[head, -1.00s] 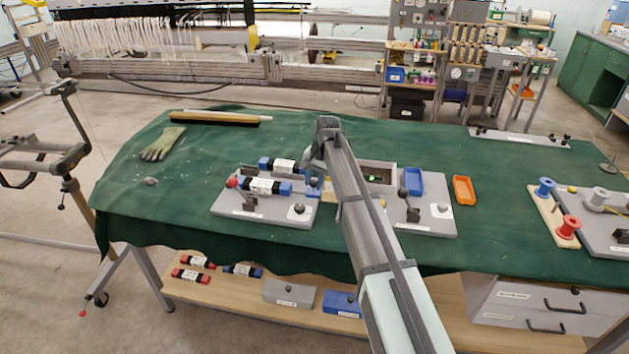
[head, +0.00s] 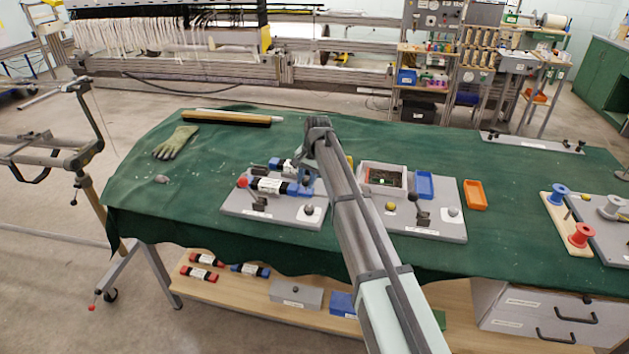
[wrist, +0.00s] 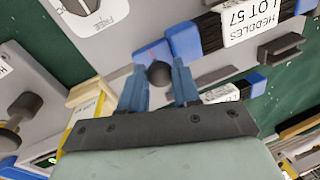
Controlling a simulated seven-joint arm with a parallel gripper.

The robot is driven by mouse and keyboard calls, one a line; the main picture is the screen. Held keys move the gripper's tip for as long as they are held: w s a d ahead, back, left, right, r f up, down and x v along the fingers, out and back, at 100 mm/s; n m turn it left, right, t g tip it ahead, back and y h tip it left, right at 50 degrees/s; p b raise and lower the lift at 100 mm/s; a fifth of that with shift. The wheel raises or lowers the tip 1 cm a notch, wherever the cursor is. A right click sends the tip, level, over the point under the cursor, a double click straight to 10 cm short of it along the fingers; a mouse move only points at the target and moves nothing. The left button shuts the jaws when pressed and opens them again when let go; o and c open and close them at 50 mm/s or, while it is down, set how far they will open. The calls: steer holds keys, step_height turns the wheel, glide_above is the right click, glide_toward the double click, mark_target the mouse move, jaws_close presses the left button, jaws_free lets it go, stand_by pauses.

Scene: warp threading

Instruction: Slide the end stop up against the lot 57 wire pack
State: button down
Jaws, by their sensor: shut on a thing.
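The lot 57 wire pack (head: 270,186), with a white label and blue end, lies on the left grey fixture plate (head: 272,211). In the wrist view its label (wrist: 240,22) reads "HEDDLES LOT 57". The end stop (wrist: 150,52) is a blue piece at the pack's blue end; they appear to meet, though I cannot tell for sure that they touch. My gripper (wrist: 159,71) is shut on the stop's dark round knob, one finger on each side. In the head view my gripper (head: 304,166) is above the plate's right part, and my arm hides some of it.
A second pack (head: 284,166) lies behind the first. To the right are a second fixture plate (head: 432,228), a blue tray (head: 424,185) and an orange tray (head: 474,194). A glove (head: 175,143) lies far left.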

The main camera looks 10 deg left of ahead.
steer(key=c, duration=0.8)
jaws_free()
steer(key=d+r, duration=0.1)
steer(key=r, duration=0.8)
steer(key=d+r, duration=0.1)
steer(key=r, duration=0.3)
steer(key=shift+s+d+r, duration=0.3)
